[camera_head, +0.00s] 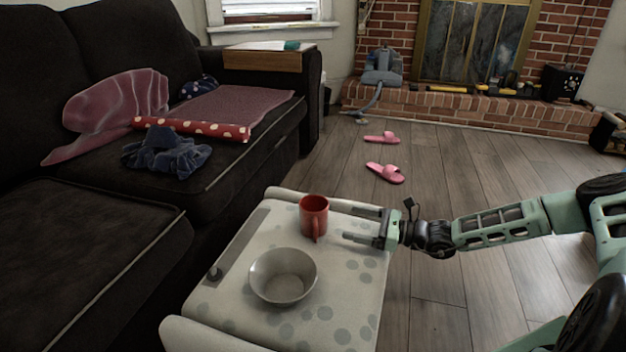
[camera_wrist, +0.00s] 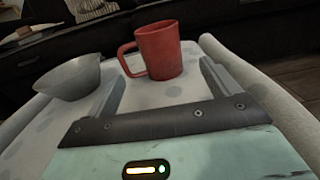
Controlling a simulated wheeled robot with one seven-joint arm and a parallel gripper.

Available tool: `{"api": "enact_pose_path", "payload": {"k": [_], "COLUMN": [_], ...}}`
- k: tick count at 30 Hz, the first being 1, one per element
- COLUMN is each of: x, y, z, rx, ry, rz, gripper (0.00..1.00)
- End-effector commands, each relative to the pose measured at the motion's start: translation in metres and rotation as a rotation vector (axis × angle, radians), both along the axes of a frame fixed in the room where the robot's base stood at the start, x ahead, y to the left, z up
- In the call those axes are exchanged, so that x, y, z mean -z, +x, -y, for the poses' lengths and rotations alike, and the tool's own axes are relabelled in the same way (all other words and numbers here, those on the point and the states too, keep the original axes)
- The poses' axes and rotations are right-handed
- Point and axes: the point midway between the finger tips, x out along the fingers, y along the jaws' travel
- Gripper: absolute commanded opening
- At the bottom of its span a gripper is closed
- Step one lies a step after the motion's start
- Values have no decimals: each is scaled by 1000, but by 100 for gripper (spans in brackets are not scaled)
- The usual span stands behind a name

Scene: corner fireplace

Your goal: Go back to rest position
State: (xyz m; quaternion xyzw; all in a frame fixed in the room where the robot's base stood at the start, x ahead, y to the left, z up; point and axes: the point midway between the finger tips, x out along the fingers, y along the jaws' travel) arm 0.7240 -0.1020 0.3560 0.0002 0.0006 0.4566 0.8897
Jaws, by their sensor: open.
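My gripper (camera_head: 362,225) reaches in from the right over the small white spotted table (camera_head: 345,310). Its two fingers are apart with nothing held between them. In the wrist view my gripper (camera_wrist: 160,95) is also open. A red mug (camera_head: 314,216) stands upright on the table, just beyond the fingertips, apart from them in the head view. The red mug (camera_wrist: 158,50) shows past the fingers in the wrist view, its handle to the left. A grey bowl (camera_head: 283,276) sits on the table in front of the mug; it also shows in the wrist view (camera_wrist: 75,77).
A dark sofa (camera_head: 90,240) with cloths and a red dotted roll (camera_head: 190,129) stands left of the table. Pink slippers (camera_head: 384,173) lie on the wooden floor (camera_head: 480,200). A brick fireplace (camera_head: 480,108) and a grey-blue vacuum (camera_head: 382,68) are at the back.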

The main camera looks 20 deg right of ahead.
Motion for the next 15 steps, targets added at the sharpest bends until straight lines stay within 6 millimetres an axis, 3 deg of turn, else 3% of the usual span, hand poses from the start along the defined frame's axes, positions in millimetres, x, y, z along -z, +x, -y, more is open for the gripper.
{"api": "enact_pose_path", "payload": {"k": [5, 11, 15], "x": [-7, -36, -59], "y": [-4, -38, -74], "z": [-12, -70, -112], "rx": [-50, -320, -561], "ry": [-35, -226, -384], "rz": [17, 113, 214], "gripper": [88, 88, 88]}}
